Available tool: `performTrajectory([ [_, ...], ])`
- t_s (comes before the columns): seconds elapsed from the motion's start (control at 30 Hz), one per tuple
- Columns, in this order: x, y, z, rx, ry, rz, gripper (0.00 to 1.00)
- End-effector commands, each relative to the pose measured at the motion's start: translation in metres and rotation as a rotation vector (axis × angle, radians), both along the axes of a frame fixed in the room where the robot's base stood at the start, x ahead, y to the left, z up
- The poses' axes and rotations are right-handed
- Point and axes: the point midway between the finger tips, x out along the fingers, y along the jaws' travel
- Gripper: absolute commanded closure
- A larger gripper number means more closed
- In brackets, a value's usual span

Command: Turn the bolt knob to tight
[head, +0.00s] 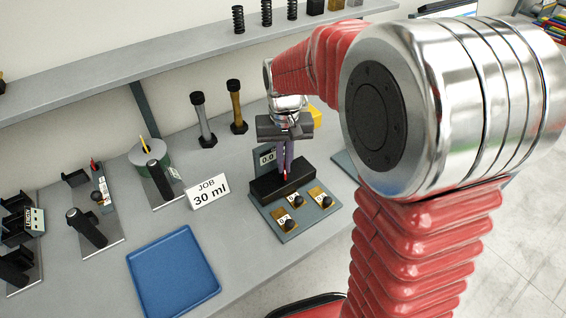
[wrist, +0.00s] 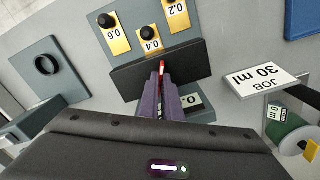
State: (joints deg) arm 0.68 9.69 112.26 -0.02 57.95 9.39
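My gripper (head: 285,172) points down at the black block (head: 265,190) of a grey panel. Its purple fingers (wrist: 162,78) are close together, with a small red piece (wrist: 162,66) between their tips at the block; the fingers hide most of it. Beside the block are black round knobs on brass plates; the wrist view shows them marked 0.6 (wrist: 107,20), 0.4 (wrist: 148,32) and 0.2. My gripper is apart from these knobs. A display (head: 267,157) reading 0.0 stands behind the block. No lettering tells which part is the bolt knob.
A JOB 30 ml sign (head: 209,193) stands left of the panel, a blue tray (head: 175,272) in front. A silver bolt (head: 203,120) and a brass bolt (head: 236,107) stand behind. Other fixtures (head: 95,225) fill the left. A plate with a black ring (wrist: 47,65) lies beside the panel.

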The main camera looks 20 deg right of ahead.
Motion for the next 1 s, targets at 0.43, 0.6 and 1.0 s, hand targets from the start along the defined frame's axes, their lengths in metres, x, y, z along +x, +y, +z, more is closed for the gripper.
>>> performTrajectory([
  [0.43,-0.0036,-0.0012,-0.0020,-0.002,0.011,-0.050,1.00],
  [0.6,-0.0036,-0.0011,-0.0021,-0.002,0.011,-0.050,0.94],
  [1.0,-0.0013,-0.0002,-0.0007,0.000,0.004,-0.049,0.77],
])
